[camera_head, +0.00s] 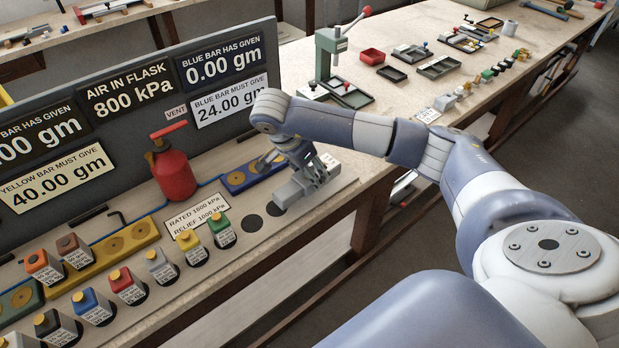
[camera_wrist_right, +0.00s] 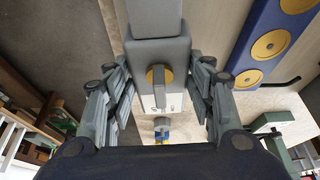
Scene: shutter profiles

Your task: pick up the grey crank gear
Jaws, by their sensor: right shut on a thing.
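My right gripper (camera_head: 314,172) is low over the near bench, at the right end of the instrument board. In the wrist view its fingers (camera_wrist_right: 160,108) stand either side of a grey blocky piece (camera_wrist_right: 152,55) with a round brass and grey disc and a white label. The gripper is shut on this piece. In the head view the grey piece (camera_head: 290,194) shows below the gripper, close to the bench top. I cannot tell whether this is the crank gear, and I see no clear gear teeth. My left gripper is not in view.
A blue bar with brass discs (camera_head: 238,180) lies left of the gripper. A red flask (camera_head: 173,175) stands by the upright board. Several capped blocks (camera_head: 222,232) line the bench front, beside two dark round spots (camera_head: 252,223). A green press (camera_head: 328,55) stands behind.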

